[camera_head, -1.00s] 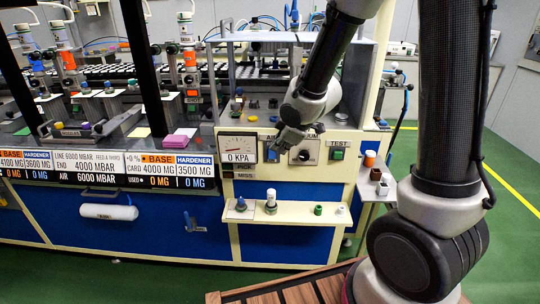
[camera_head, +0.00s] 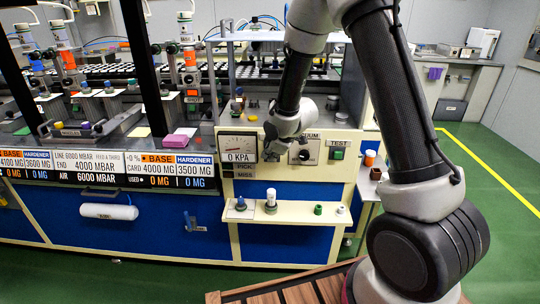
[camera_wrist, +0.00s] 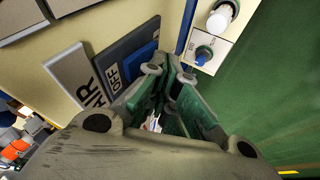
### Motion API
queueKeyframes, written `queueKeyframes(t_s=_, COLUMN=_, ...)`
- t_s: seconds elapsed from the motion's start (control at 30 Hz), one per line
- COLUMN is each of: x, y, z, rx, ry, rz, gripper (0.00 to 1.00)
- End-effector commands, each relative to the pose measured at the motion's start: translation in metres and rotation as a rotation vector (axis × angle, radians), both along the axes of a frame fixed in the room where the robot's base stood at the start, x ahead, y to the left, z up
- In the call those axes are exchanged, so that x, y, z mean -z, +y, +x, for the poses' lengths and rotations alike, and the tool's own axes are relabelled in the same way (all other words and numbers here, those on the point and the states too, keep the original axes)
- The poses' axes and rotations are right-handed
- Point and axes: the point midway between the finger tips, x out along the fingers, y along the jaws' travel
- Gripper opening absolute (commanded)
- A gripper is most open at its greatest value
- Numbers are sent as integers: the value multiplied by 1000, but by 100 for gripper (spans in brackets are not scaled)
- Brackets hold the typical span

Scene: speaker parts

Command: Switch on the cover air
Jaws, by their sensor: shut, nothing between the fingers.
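A dark switch plate marked OFF (camera_wrist: 112,73) with a blue rocker (camera_wrist: 139,64) is on the cream panel in the wrist view. A pale label (camera_wrist: 72,73) reading AIR is beside it, partly hidden by my gripper. My gripper (camera_head: 271,153) is shut and empty, just in front of the panel between the pressure gauge and the vacuum knob. In the wrist view its fingertips (camera_wrist: 167,75) overlap the edge of the switch plate. I cannot tell whether they touch it. In the head view my gripper hides most of the switch.
The 0 KPA gauge (camera_head: 238,147) is left of my gripper. The vacuum knob (camera_head: 304,153) and TEST button (camera_head: 338,153) are to its right. A shelf (camera_head: 290,215) below carries small parts, including a white bottle (camera_head: 271,196).

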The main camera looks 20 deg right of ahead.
Motion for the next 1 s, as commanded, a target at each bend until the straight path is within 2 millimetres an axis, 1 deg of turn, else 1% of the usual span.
queueKeyframes(t_s=0.23, x=0, y=0, z=0, rx=0, ry=0, rz=0, gripper=0)
queueKeyframes(t_s=0.33, x=4, y=-3, z=6, rx=1, ry=1, rz=0, gripper=0)
queueKeyframes(t_s=0.6, x=3, y=-2, z=6, rx=0, ry=-1, rz=0, gripper=0)
queueKeyframes(t_s=1.0, x=-13, y=-2, z=7, rx=0, ry=-2, rz=0, gripper=0)
